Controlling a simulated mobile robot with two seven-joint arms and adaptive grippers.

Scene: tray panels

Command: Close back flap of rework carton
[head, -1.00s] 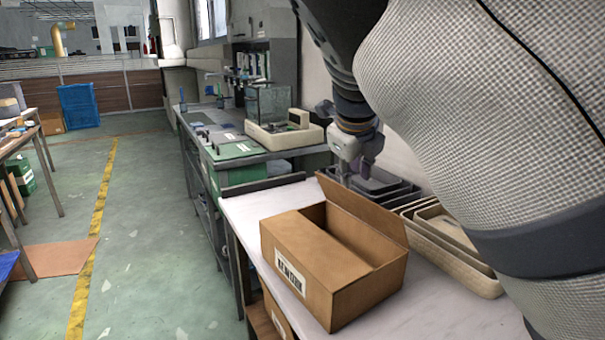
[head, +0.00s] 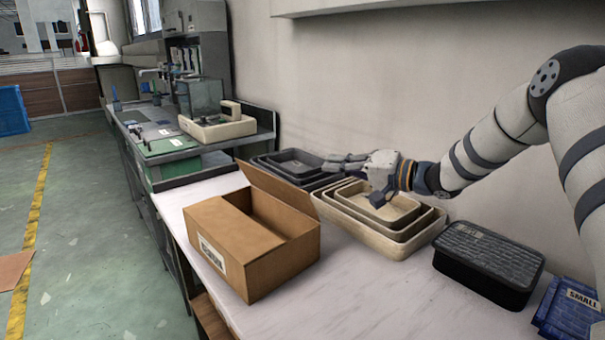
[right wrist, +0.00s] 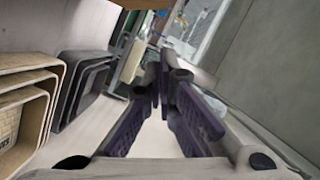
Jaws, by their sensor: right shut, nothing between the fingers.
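The rework carton (head: 278,264) is a brown box on the white worktop, with a REWORK label on its left side. Its back flap (head: 273,188) stands up, tilted back, and the box is partly open in front of it. The front flap (head: 222,225) lies flat over the near part. My right gripper (head: 345,164) is shut and empty, held level over the trays behind and to the right of the back flap, apart from it. Its closed fingers (right wrist: 163,80) also show in the right wrist view. My left gripper is not in view.
Nested beige trays (head: 390,240) and dark trays (head: 282,167) stand behind the carton, against the wall side. A black lidded bin (head: 487,262) and blue SMALL packets (head: 572,311) are at the right. The worktop (head: 350,300) right of the carton is clear.

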